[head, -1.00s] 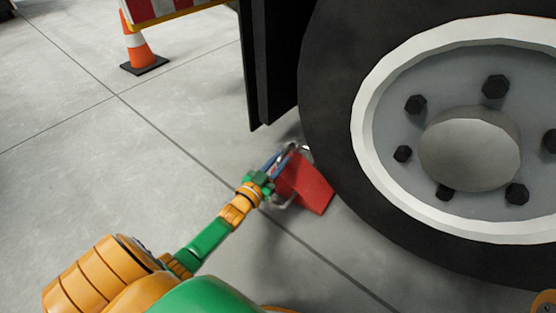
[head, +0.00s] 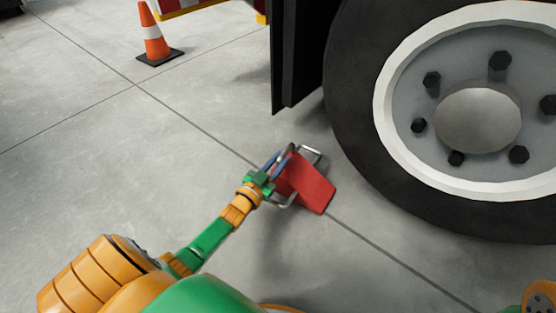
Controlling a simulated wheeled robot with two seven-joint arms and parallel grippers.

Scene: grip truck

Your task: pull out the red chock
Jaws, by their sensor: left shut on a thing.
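The red chock (head: 311,184) is a wedge with metal handle loops at its sides. It is on or just above the concrete floor, left of the big black truck tyre (head: 352,130), with a gap of bare floor between them. My left gripper (head: 283,167) is shut on the red chock at its left end; the jaws partly hide that end. Part of my right arm (head: 540,297) shows at the bottom right corner; its gripper is out of view.
A black mud flap (head: 290,55) hangs behind the tyre. The floor at the left is clear.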

